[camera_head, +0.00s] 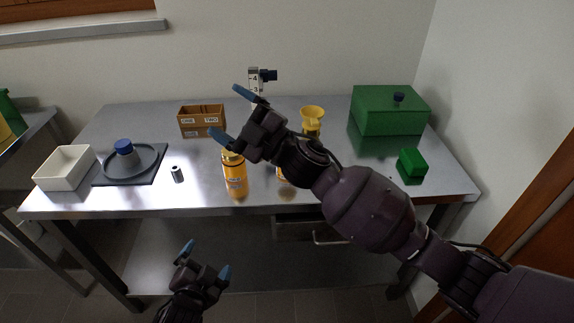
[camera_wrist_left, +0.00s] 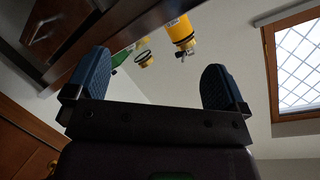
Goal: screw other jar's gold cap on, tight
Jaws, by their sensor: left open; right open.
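An orange jar (camera_head: 235,181) with a label stands upright near the table's front edge, with a gold cap (camera_head: 232,158) at its top. How tightly the cap sits cannot be told. A second orange jar (camera_head: 282,176) stands to its right, mostly hidden behind my right arm; its top is not visible. My right gripper (camera_head: 231,115) is open and empty, above and behind the first jar in the picture. My left gripper (camera_head: 206,262) is open and empty, low in front of the table. An orange jar (camera_wrist_left: 179,30) shows inverted between its fingers in the left wrist view, well beyond them.
A yellow funnel (camera_head: 312,113) stands behind. A brown divided box (camera_head: 202,121), a green lidded box (camera_head: 388,112), a small green box (camera_head: 412,163), a white tray (camera_head: 64,168), a grey dish with blue knob (camera_head: 146,160) and a small cylinder (camera_head: 177,174) surround the jars. A drawer (camera_head: 300,228) hangs below.

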